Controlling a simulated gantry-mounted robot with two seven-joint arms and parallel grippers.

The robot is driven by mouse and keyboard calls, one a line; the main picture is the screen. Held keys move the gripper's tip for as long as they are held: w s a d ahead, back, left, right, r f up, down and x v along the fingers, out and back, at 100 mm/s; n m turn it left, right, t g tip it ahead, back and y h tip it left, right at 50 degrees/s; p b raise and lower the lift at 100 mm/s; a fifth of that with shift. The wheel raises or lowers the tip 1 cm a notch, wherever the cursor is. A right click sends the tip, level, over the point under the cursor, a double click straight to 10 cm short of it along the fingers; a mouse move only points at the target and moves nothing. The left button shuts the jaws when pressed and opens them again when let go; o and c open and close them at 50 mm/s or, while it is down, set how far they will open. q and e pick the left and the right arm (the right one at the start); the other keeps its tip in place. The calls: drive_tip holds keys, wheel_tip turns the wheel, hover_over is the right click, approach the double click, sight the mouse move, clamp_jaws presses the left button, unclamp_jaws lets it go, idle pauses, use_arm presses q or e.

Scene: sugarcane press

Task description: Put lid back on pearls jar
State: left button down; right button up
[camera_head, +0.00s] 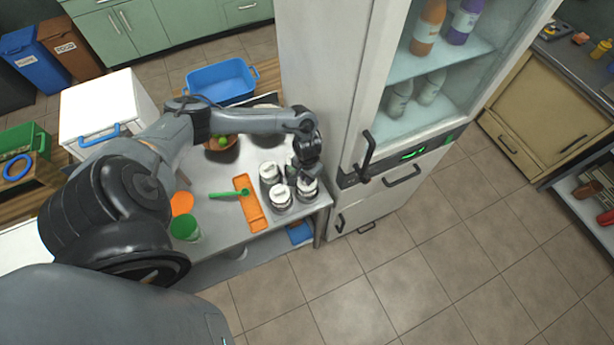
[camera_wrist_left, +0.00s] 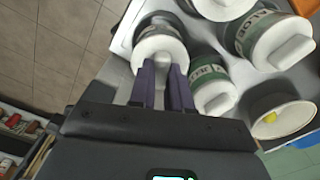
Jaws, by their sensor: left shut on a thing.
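My left gripper (camera_head: 304,170) is over the right side of a cluster of white-lidded jars at the table's right end. In the left wrist view its fingers (camera_wrist_left: 164,84) are shut on the raised handle of a round white lid (camera_wrist_left: 150,48). The lid is over a jar (camera_wrist_left: 157,20); I cannot tell whether it is fully seated. That jar's label is not readable, so I cannot confirm it as the pearls jar. Other lidded jars stand beside it, one with an "ALOE" label (camera_wrist_left: 242,40). My right gripper is not in view.
An orange tray (camera_head: 254,213) with a green spoon (camera_head: 230,193) lies left of the jars. A bowl with green fruit (camera_head: 221,142) is behind. The refrigerator (camera_head: 335,80) stands close on the right.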

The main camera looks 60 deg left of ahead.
use_arm(q)
drive_tip(key=shift+p, duration=0.5)
idle(0.3)
idle(0.4)
drive_tip(key=c, duration=1.2)
unclamp_jaws()
drive_tip(key=o, duration=0.7)
drive_tip(key=shift+r, duration=0.1)
drive_tip(key=shift+r+p, duration=1.1)
drive_tip(key=shift+p, duration=0.4)
drive_tip(key=shift+r+p, duration=2.3)
drive_tip(key=shift+p, duration=0.65)
